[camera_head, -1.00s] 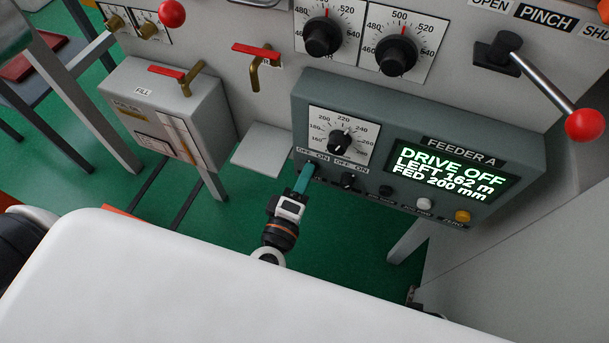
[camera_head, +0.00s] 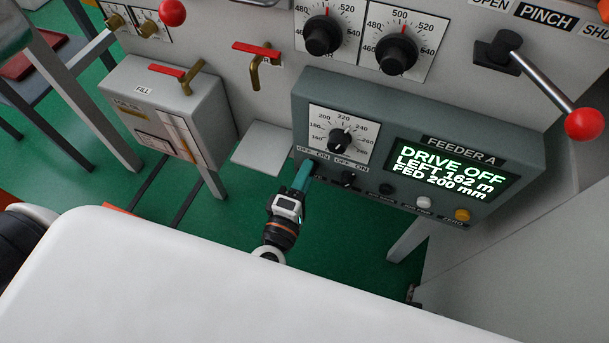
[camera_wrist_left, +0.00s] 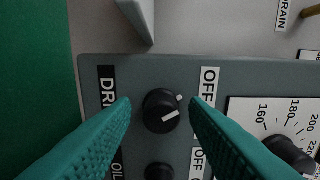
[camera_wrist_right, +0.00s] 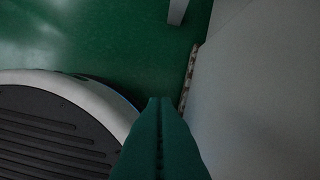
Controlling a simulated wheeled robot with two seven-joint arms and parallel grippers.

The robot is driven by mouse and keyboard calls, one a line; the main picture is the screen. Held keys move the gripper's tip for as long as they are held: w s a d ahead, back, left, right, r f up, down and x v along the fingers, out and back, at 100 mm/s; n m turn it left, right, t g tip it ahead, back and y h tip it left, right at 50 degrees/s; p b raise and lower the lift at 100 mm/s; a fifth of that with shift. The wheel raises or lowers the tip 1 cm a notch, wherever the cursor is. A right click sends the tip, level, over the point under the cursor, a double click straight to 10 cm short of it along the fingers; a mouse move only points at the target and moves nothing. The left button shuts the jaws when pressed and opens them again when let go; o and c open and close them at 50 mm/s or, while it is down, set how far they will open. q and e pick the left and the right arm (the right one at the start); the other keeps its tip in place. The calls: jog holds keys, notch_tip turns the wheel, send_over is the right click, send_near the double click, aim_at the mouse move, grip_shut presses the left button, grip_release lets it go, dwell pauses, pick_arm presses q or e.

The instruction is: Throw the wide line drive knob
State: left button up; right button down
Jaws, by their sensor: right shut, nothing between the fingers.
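The drive knob (camera_wrist_left: 161,111) is a round black knob with a white pointer line on the grey feeder panel (camera_wrist_left: 235,68). In the left wrist view its line points right and slightly up; a white dot sits beside its upper right edge. My left gripper (camera_wrist_left: 160,112) is open, one finger on each side of the knob, with gaps showing. In the head view the left gripper (camera_head: 303,174) reaches the panel's lower left corner and hides this knob. The feeder display (camera_head: 452,172) reads DRIVE OFF. My right gripper (camera_wrist_right: 160,103) is shut and empty over the green floor.
A second black knob (camera_wrist_left: 159,171) sits close below in the left wrist view. A dial knob (camera_head: 340,138) is above the switches. A grey plate (camera_head: 262,148) juts out left of the panel. A red-ball lever (camera_head: 584,124) stands at right.

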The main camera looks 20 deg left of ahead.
pick_arm(q)
jog(key=shift+o, duration=0.5)
jog(key=shift+s, duration=0.1)
jog(key=s+b, duration=0.1)
jog(key=s, duration=1)
jog(key=shift+s+a, duration=0.2)
jog(key=shift+s, duration=0.2)
pick_arm(e)
jog(key=r, duration=0.1)
jog(key=w+r, duration=0.1)
jog(key=r, duration=0.1)
jog(key=shift+w+a+r, duration=0.1)
jog(key=shift+w+r, duration=0.05)
jog(key=shift+w, duration=0.1)
